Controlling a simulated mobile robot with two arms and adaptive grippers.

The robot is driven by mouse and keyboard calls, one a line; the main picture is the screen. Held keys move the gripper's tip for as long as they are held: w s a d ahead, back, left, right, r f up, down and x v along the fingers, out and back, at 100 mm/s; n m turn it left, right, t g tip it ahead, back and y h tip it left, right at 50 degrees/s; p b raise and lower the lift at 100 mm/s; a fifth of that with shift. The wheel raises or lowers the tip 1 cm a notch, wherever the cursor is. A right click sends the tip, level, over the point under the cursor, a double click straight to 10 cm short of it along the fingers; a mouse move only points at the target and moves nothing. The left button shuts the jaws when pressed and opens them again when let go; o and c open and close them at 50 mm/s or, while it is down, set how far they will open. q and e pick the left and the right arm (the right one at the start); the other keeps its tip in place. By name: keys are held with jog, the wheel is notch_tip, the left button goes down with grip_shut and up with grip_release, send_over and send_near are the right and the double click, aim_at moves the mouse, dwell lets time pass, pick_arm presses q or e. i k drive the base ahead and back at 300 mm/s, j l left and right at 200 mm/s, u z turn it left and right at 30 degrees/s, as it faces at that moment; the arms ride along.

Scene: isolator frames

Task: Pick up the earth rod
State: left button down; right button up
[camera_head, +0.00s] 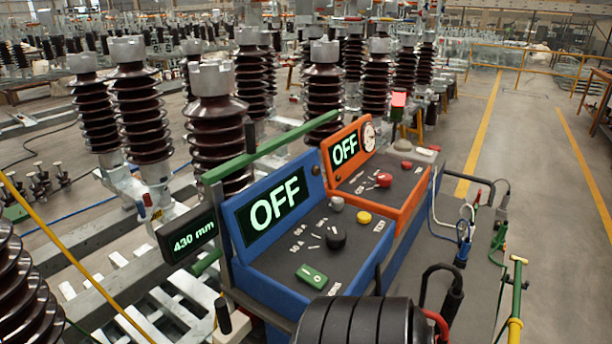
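A rod with a green upper part and a yellow lower part (516,300) stands upright at the lower right of the head view. It looks like the earth rod. Neither of my grippers shows in this view, and no gripper touches the rod in view.
A blue console (270,209) and an orange console (348,147) both read OFF. A small display (190,238) reads 430 mm. A dark ribbed cylinder (360,322) fills the bottom middle. Brown insulators (140,110) stand behind.

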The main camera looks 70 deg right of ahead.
aim_at(514, 325)
jog(key=z, duration=3.85)
jog(key=i+l+u, duration=0.1)
jog(key=l+u, duration=0.85)
jog(key=l, duration=0.2)
